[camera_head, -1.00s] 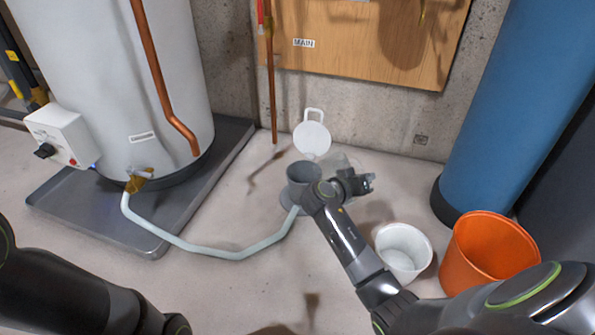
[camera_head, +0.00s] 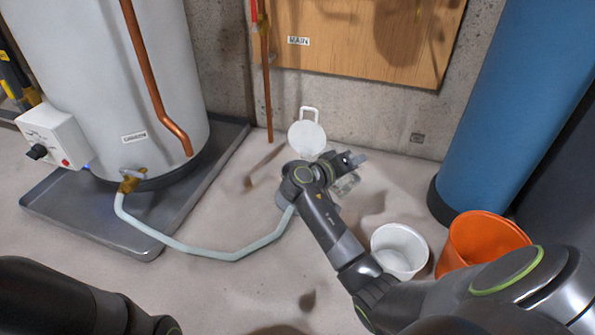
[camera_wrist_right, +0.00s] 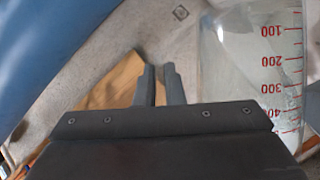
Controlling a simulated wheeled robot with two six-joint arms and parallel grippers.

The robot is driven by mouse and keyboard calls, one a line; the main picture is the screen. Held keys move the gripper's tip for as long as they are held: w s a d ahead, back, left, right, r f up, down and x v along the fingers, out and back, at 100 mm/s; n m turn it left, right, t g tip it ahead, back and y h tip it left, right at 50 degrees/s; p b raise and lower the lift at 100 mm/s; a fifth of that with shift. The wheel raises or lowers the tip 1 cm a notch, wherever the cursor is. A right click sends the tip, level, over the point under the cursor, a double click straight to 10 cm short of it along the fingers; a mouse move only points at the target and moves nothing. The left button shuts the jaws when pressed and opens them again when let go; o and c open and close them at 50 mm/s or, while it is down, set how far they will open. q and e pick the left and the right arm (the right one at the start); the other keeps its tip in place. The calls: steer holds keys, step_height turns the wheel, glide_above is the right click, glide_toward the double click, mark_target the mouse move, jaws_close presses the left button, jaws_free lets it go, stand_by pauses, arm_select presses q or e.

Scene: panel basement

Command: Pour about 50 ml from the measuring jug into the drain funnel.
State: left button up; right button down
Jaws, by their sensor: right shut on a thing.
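The clear measuring jug (camera_wrist_right: 250,60) with red graduations fills the right of the right wrist view, beside my fingers. In the head view a small part of the jug (camera_head: 346,184) shows past my right gripper (camera_head: 352,162). That gripper is shut on the jug; its fingers (camera_wrist_right: 160,85) are close together in the wrist view. The drain funnel (camera_head: 282,200) is mostly hidden under my right wrist; only a grey edge shows, where the pale hose (camera_head: 235,254) ends. The jug's tilt and liquid level cannot be told clearly. My left gripper is out of view.
A white bucket (camera_head: 399,275) and an orange bucket (camera_head: 505,238) stand at right, near my right arm. A white round thing with a loop handle (camera_head: 307,137) is by the wall. The boiler tray (camera_head: 90,222) is at left. Floor is clear in front.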

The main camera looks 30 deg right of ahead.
steer(key=shift+w+a+r+n+g, duration=0.3)
steer(key=shift+w+n, duration=0.15)
steer(key=shift+n, duration=0.15)
stand_by(1.1)
steer(key=shift+w+r+h, duration=0.2)
steer(key=shift+r+h, duration=0.05)
steer(key=shift+h, duration=0.15)
stand_by(1.1)
